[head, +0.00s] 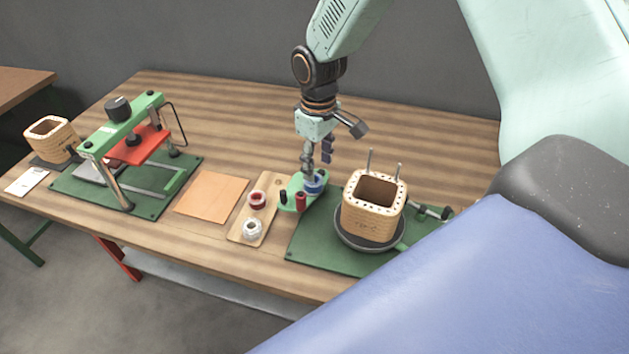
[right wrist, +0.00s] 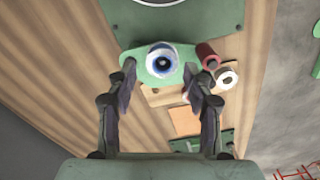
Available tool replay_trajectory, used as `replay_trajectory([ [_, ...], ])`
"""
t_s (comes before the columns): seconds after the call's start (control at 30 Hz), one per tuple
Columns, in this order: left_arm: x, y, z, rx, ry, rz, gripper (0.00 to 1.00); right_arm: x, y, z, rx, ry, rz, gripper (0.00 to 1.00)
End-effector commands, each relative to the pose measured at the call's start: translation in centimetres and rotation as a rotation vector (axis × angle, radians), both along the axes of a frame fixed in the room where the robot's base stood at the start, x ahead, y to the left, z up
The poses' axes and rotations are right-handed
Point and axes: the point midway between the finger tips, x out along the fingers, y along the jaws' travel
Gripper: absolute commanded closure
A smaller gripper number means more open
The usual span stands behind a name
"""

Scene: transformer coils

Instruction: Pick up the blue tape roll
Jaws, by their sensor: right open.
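The blue tape roll (head: 314,187) sits on a small green stand (head: 294,190) near the middle of the table. In the right wrist view the blue tape roll (right wrist: 160,60) shows end-on, with a pale ring and a dark centre. My right gripper (head: 317,166) points down just above the roll and hides part of it. In the right wrist view my right gripper (right wrist: 160,74) is open, with a finger to either side of the roll. The fingers do not visibly hold it. My left gripper is in neither view.
A wooden board (head: 240,237) holds a dark red roll (head: 257,199) and a white roll (head: 252,229). A small red cylinder (head: 301,202) stands close to the blue roll. A tan coil (head: 374,216) with upright rods stands right. A green press (head: 125,130) stands left.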

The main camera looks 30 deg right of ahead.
Motion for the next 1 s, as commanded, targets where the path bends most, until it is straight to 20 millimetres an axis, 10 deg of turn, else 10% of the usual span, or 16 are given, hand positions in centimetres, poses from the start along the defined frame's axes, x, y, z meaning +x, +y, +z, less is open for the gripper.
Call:
replay_trajectory([
  [0.63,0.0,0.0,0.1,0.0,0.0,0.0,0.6,0.2,0.2,-5.0,-0.001,-0.001,0.0,0.49],
  [1.0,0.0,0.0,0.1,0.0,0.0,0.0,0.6,0.2,0.1,-5.0,-0.001,0.0,0.0,0.79],
])
